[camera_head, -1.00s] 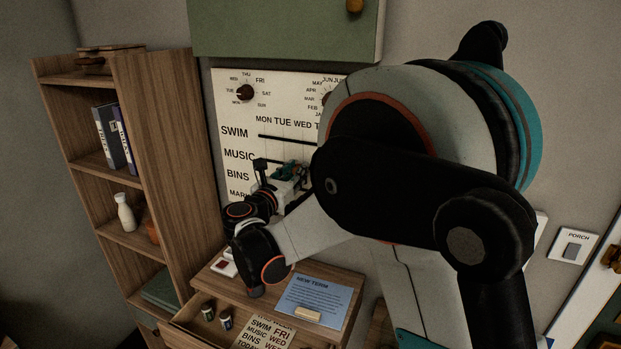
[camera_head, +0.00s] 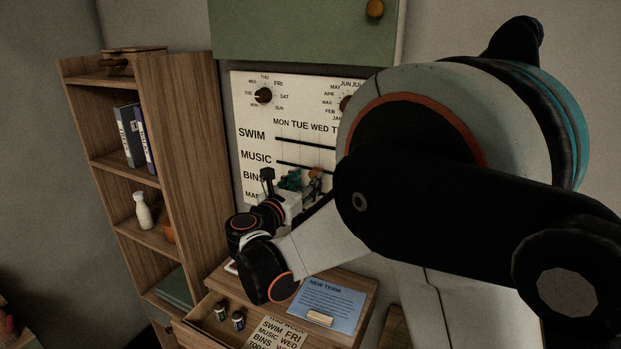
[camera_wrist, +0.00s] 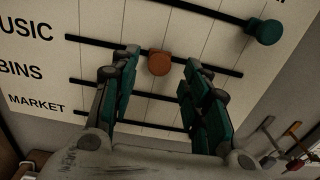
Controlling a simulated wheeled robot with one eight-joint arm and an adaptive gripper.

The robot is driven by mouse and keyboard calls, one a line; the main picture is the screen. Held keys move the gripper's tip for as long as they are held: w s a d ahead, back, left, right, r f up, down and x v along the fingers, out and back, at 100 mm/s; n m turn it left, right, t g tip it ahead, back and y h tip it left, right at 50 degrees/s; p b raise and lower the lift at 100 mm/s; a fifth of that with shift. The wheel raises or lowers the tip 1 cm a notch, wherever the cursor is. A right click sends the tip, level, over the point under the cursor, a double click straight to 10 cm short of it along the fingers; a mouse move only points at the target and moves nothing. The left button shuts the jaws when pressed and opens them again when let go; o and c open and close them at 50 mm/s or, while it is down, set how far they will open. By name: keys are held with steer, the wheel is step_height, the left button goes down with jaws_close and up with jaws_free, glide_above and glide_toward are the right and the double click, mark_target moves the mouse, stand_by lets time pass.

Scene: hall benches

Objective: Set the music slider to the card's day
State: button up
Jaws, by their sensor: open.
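The white board carries rows of dark slider tracks. In the wrist view the MUSIC row's orange knob (camera_wrist: 160,63) sits partway along its track; its day column is hard to tell. It also shows in the head view (camera_head: 316,173), beside my arm. My gripper (camera_wrist: 158,85) is open, with teal fingers on either side below the knob and apart from it. In the head view my gripper (camera_head: 290,185) is in front of the board's lower rows. A blue NEW TERM card (camera_head: 330,297) lies on the desk top; its small text is unreadable. A pale SWIM/BINS list (camera_head: 278,335) lies in the open drawer.
A teal knob (camera_wrist: 265,31) stands at the right on the track above. A round dial (camera_head: 264,95) is at the board's upper left. A green cabinet (camera_head: 300,28) hangs above. A wooden shelf (camera_head: 190,150) stands left. My arm hides the board's right side.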

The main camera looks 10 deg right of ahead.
steer(key=v, duration=0.8)
steer(key=shift+s, duration=0.15)
